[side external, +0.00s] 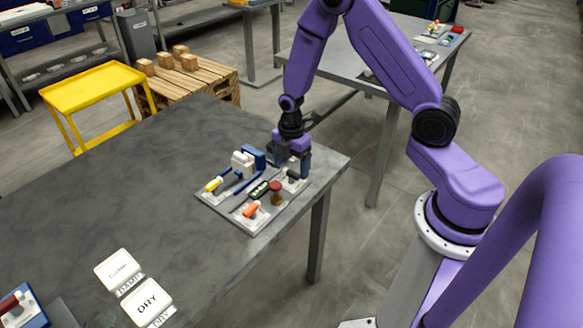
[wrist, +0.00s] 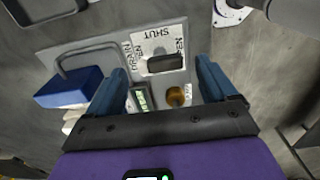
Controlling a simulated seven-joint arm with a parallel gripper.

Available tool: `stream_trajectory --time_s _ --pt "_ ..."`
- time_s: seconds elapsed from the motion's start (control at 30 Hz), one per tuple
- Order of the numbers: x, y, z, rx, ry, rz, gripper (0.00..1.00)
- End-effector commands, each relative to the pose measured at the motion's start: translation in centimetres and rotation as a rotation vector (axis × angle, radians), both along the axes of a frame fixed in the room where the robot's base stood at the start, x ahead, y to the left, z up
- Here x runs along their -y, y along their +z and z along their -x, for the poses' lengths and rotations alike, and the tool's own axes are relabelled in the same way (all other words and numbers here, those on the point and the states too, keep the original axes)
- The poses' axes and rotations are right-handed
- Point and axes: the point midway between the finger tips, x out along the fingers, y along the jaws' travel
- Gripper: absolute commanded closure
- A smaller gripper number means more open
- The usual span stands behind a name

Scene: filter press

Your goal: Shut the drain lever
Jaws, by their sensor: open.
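The drain lever is a black handle (wrist: 165,63) on a white plate of the panel, with DRAIN, SHUT and OPEN lettering around it. In the side view the black handle (side external: 293,174) shows at the panel's right corner, partly covered by my gripper. I cannot tell which marking it points to. My gripper (wrist: 160,80) is open, with one blue finger on each side of the handle in the wrist view. In the side view my gripper (side external: 292,163) is low over that corner. Contact with the handle cannot be made out.
The panel (side external: 247,223) also carries a yellow-tipped lever (side external: 214,184), an orange-red handle (side external: 251,210), a red knob (side external: 276,187) and a blue block (side external: 254,156). The blue block (wrist: 68,87) is close left of my fingers. DRY and DAMP cards (side external: 147,302) lie on the table, whose middle is clear.

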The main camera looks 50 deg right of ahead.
Motion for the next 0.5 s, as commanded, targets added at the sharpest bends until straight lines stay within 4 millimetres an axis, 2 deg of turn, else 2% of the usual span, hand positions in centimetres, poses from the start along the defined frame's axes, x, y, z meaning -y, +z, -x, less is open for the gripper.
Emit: stream_trajectory --time_s 0.2,0.5 --pt "0.0 -1.4 0.0 0.000 0.000 0.000 0.15" --pt "0.0 -1.5 0.0 0.001 0.001 0.000 0.15"
